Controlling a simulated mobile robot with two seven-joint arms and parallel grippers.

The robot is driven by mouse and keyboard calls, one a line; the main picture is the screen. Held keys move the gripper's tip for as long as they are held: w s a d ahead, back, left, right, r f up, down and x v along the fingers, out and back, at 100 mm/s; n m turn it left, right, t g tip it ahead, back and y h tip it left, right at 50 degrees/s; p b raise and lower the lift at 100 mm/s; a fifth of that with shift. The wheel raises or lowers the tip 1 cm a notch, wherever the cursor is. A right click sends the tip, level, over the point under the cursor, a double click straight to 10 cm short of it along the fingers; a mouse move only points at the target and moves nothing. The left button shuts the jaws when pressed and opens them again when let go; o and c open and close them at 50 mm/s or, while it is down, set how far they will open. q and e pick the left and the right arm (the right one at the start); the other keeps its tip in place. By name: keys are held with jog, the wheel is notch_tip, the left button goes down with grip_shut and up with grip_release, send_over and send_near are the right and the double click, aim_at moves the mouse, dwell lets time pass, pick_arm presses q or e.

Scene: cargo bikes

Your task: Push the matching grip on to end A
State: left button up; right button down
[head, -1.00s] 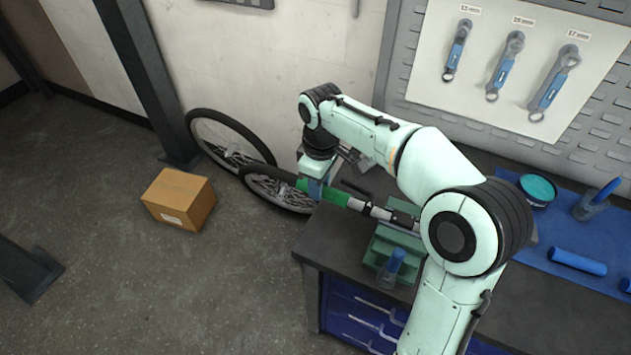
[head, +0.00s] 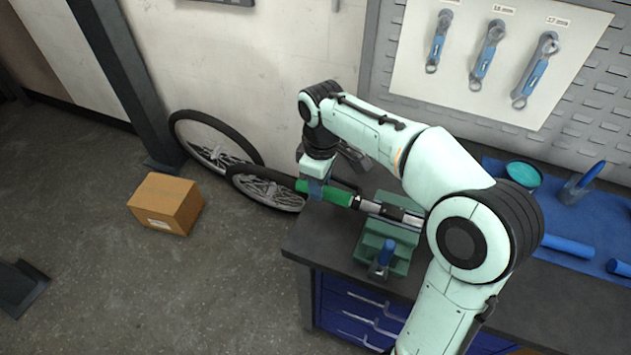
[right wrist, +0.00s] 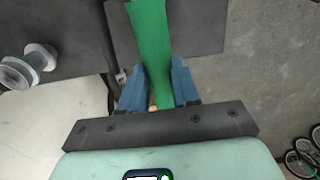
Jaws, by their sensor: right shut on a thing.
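A green grip (head: 328,192) is held in my right gripper (head: 316,188), whose blue fingers are shut on it. In the right wrist view the grip (right wrist: 152,45) runs between the two fingers (right wrist: 158,88). In the head view the grip's right end meets a silver and black bar (head: 380,208). I cannot tell how far the grip is over the bar's end, and no end letter is readable. The bar lies across a green vise (head: 400,248) on the dark bench (head: 335,232). My right arm hides the bar's far part. My left gripper is not in view.
A blue mat (head: 548,215) on the bench holds a blue cylinder (head: 567,247) and a round teal-topped tin (head: 522,175). Wrenches hang on the wall panel (head: 585,85). Wheels (head: 215,142) lean against the wall. A cardboard box (head: 165,203) stands on open floor.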

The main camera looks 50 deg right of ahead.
aim_at(326, 188)
jog(key=shift+s+d, duration=0.25)
jog(key=shift+s, duration=0.45)
dwell(0.9)
jog(key=c, duration=0.8)
grip_release()
jog(key=shift+o, duration=0.2)
jog(key=shift+r, duration=0.15)
notch_tip(326, 188, up, 13)
jog(key=p, duration=0.3)
jog(key=shift+s, duration=0.1)
